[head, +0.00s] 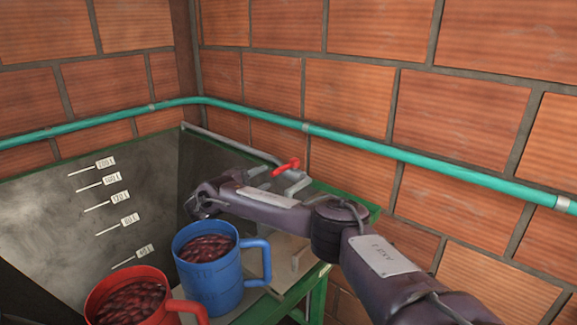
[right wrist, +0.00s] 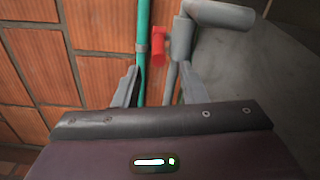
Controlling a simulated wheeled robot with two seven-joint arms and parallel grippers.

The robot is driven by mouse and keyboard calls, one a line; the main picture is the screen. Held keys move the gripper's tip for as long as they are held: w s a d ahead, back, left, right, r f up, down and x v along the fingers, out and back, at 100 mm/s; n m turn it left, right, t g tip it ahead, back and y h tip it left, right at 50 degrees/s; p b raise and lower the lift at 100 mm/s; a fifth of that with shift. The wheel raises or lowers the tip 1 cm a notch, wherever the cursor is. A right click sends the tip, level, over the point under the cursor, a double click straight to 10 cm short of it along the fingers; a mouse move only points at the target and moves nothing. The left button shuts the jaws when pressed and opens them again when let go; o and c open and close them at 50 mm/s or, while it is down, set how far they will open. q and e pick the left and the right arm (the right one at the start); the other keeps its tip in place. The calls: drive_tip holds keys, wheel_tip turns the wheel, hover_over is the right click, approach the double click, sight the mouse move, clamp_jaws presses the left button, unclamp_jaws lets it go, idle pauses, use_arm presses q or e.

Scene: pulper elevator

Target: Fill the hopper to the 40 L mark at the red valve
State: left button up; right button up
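The red valve handle (head: 287,167) sits on a grey pipe by the brick wall; it also shows in the right wrist view (right wrist: 158,45). My right gripper (head: 279,178) is close to the valve, its grey fingers apart. In the right wrist view my right gripper (right wrist: 159,76) is open and empty, with the red handle ahead between the fingers; contact cannot be told. The grey hopper (head: 45,215) carries level marks on its inner wall, the 40 L mark (head: 144,250) lowest. No liquid shows on the visible wall; the hopper's bottom is hidden. My left gripper is not in view.
A blue mug (head: 212,285) and a red mug (head: 100,298), both full of dark red cherries, stand in front of the hopper. My right forearm passes close behind the blue mug. A teal pipe (head: 430,165) runs along the brick wall.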

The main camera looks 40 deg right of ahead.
sight(291, 164)
drive_tip(key=d+b, duration=0.4)
drive_tip(key=d, duration=0.3)
drive_tip(key=shift+d, duration=0.1)
drive_tip(key=shift+w+d, duration=0.1)
drive_tip(key=shift+d, duration=0.35)
drive_tip(key=shift+r, duration=0.1)
clamp_jaws()
